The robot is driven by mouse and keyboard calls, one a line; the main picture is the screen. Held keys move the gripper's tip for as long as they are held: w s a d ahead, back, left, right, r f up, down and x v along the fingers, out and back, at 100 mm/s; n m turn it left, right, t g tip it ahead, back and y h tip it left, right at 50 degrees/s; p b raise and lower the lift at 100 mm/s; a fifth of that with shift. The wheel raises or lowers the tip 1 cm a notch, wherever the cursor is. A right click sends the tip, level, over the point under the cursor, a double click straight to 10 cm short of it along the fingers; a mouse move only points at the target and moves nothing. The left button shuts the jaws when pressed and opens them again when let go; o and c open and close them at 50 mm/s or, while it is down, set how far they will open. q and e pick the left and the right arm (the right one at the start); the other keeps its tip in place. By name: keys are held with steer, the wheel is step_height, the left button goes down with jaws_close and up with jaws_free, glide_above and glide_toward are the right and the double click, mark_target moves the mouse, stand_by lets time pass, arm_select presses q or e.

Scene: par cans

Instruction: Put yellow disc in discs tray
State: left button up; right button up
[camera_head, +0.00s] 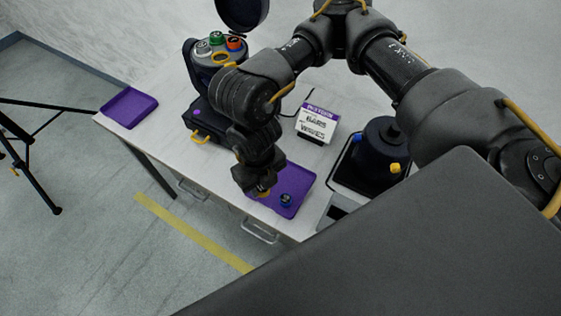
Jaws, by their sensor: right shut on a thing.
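My right gripper (262,190) points down over the left part of a purple tray (305,182) near the table's front edge. It is shut on a small yellow thing (264,194), which looks like the yellow disc and is mostly hidden by the fingers. I cannot tell whether it touches the tray. A small dark blue piece (286,200) sits in the same tray, just right of the gripper. A second purple tray (128,107) lies empty at the table's left end. My left gripper is not in view.
The left tabletop is clear.

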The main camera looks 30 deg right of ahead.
steer(key=w+d+f, duration=0.4)
steer(key=w, duration=0.1)
steer(key=w+d+f+p, duration=0.1)
steer(key=w+d+f, duration=0.4)
steer(key=shift+f, duration=0.2)
steer(key=shift+w+d+f, duration=0.1)
steer(key=shift+w+f, duration=0.05)
steer(key=shift+f, duration=0.8)
steer(key=shift+w+d+f, duration=0.1)
steer(key=shift+f, duration=0.8)
steer(key=shift+f+b, duration=0.15)
steer(key=shift+b, duration=0.25)
steer(key=o, duration=0.7)
